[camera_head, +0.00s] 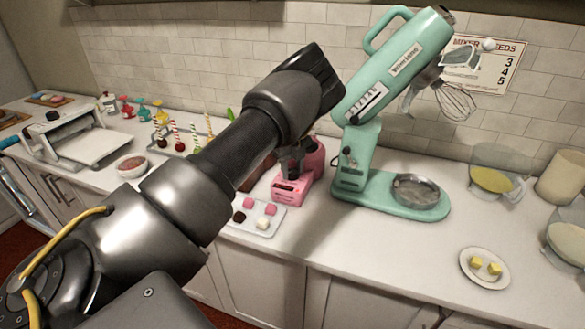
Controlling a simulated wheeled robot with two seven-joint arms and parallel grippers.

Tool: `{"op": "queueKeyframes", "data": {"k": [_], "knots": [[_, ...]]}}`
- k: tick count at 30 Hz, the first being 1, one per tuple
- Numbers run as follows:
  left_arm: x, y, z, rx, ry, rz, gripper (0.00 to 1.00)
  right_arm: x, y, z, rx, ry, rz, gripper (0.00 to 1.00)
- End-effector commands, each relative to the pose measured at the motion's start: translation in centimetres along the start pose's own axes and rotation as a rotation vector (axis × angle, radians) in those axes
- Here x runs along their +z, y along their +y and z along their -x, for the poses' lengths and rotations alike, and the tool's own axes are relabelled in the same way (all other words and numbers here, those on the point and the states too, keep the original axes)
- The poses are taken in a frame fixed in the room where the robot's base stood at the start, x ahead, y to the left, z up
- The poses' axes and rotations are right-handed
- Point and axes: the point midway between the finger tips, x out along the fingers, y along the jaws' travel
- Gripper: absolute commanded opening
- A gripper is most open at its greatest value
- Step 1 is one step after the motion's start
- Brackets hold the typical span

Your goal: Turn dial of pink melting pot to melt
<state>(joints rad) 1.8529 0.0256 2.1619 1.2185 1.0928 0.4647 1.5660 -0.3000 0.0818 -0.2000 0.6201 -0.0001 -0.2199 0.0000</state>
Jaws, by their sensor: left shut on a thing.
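The pink melting pot (291,189) stands on the white counter, left of the green stand mixer. My left arm reaches across the view from the lower left, and my left gripper (293,172) points down at the front of the pot. Its fingers are small and dark here, and they are shut at the pot's dial area. The dial itself is hidden by the gripper, so its setting cannot be read. The upper part of the pot is partly covered by my arm. My right gripper is not in view.
The mint green mixer (355,175) stands close to the pot's right, its head raised. A tray of pink, white and dark sweets (262,230) lies in front of the pot. A plate with yellow pieces (485,268) is at the right. The counter between is clear.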

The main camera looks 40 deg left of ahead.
Motion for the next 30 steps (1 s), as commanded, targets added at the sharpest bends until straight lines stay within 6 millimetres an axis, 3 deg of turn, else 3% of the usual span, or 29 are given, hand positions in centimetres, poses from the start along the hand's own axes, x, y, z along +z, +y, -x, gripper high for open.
{"op": "queueKeyframes", "data": {"k": [21, 22, 26, 30], "knots": [[0.13, -0.05, 0.14, -0.002, -0.004, 0.073, 0.15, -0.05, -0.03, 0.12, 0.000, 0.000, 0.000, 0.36], [0.13, -0.05, 0.14, -0.002, -0.004, 0.073, 0.41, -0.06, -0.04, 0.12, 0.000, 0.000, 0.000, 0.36], [0.09, -0.04, 0.11, -0.002, -0.003, 0.073, 0.58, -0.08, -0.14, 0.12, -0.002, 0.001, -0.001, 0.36], [0.06, -0.04, 0.07, -0.002, -0.002, 0.072, 0.59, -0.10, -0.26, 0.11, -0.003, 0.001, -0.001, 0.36]]}}
